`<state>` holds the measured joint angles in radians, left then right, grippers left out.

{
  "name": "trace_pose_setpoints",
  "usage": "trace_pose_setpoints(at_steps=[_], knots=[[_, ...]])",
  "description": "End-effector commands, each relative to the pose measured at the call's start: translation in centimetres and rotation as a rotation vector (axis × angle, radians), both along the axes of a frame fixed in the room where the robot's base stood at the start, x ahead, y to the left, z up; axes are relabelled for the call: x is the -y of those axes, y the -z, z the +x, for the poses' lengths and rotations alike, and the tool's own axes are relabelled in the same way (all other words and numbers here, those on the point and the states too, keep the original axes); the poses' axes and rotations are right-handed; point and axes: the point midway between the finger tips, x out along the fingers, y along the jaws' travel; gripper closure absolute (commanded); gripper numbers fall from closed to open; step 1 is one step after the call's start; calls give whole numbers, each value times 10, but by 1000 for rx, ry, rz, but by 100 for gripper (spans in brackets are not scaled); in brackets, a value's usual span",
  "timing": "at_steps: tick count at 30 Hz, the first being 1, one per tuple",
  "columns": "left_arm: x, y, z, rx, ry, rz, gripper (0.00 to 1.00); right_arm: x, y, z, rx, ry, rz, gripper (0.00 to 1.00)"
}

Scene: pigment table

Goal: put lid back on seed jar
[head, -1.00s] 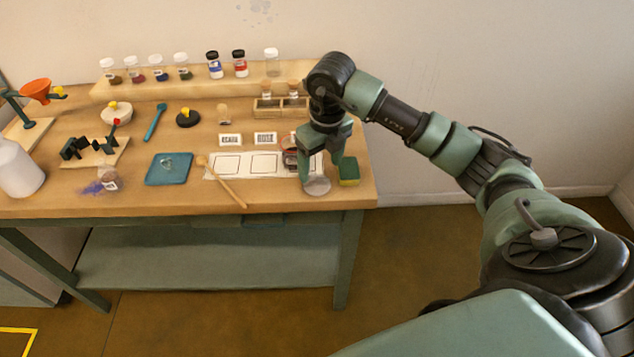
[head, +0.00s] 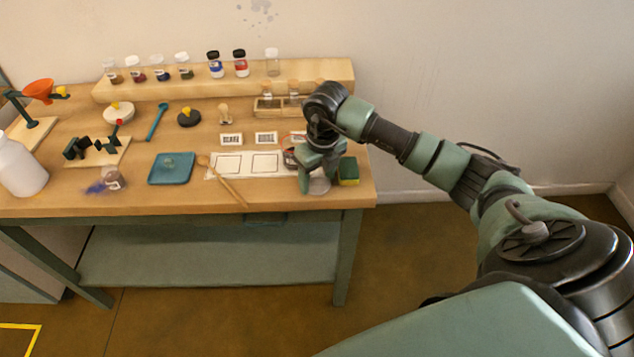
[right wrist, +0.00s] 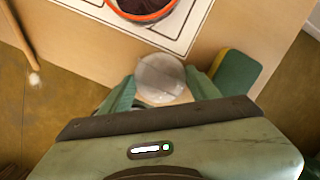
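The lid, a pale grey translucent disc (head: 319,186), lies near the table's front edge at the right. In the right wrist view the lid (right wrist: 161,76) shows between my fingers. My right gripper (head: 319,179) is low over the lid, its fingers (right wrist: 161,88) apart, one on each side of it. I cannot tell whether they touch it. The seed jar (head: 289,158) stands just behind and left of the gripper, partly hidden by it. In the right wrist view the open jar (right wrist: 142,7) shows an orange-red rim and dark contents, cut by the top edge. My left gripper is not in view.
A green and yellow sponge (head: 348,171) lies close to the right finger. A white sheet with printed boxes (head: 232,166) and a wooden stick (head: 230,188) lie left. A wooden rack (head: 268,104) stands behind. Several jars line the back shelf.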

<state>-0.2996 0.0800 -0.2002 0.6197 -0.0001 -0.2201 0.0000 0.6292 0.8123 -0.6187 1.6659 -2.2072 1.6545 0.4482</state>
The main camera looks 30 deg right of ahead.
Motion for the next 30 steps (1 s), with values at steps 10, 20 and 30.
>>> trace_pose_setpoints(at_steps=[10,20,30], knots=[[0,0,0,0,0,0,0,0,-1,0,1,0,0,80],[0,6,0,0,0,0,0,0,-27,1,5,-1,-1,80],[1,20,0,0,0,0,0,0,-122,2,10,-1,0,80]])
